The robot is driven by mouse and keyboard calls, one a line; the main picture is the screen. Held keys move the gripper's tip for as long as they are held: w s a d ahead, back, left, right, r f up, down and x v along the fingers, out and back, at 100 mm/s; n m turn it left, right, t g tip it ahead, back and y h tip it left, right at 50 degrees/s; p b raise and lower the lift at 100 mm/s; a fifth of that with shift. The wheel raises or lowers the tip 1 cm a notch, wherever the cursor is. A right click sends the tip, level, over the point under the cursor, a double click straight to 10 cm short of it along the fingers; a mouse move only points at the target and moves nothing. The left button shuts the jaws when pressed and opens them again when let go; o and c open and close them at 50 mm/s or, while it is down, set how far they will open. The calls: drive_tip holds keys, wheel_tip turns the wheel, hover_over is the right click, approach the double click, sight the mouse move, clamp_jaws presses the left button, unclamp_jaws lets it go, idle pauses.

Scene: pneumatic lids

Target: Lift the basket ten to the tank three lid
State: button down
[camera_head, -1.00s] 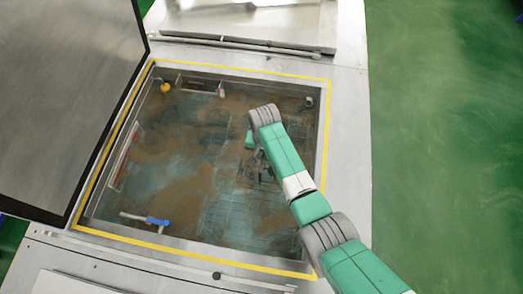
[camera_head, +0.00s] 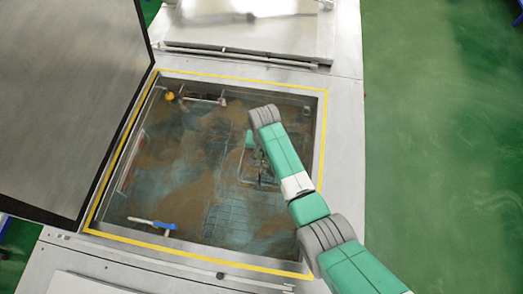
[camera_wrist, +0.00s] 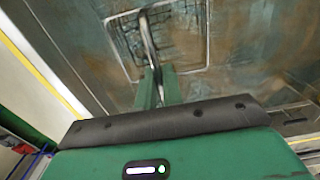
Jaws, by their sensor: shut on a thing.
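The basket (camera_head: 262,184) is a thin wire frame with a pale rectangular rim, in the murky water of the open tank. It is partly hidden under my wrist in the head view. In the wrist view its rim (camera_wrist: 208,40) and dark mesh show beyond the fingers. My gripper (camera_wrist: 157,86) is shut on the basket's upright metal handle (camera_wrist: 147,36). In the head view, the fingers are mostly hidden by my arm. The tank's raised lid (camera_head: 70,95) stands open on the left. I cannot read any number on the basket or lid.
A yellow-lined rim (camera_head: 322,150) surrounds the tank opening. A blue-handled fitting (camera_head: 155,224) and a yellow ball (camera_head: 170,96) lie near its left side. A closed metal lid (camera_head: 250,35) lies beyond. Green floor (camera_head: 440,150) on the right is clear.

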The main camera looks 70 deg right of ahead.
wheel_tip(320, 180, up, 10)
drive_tip(key=p, duration=0.8)
drive_tip(key=shift+p, duration=0.35)
wheel_tip(320, 180, up, 8)
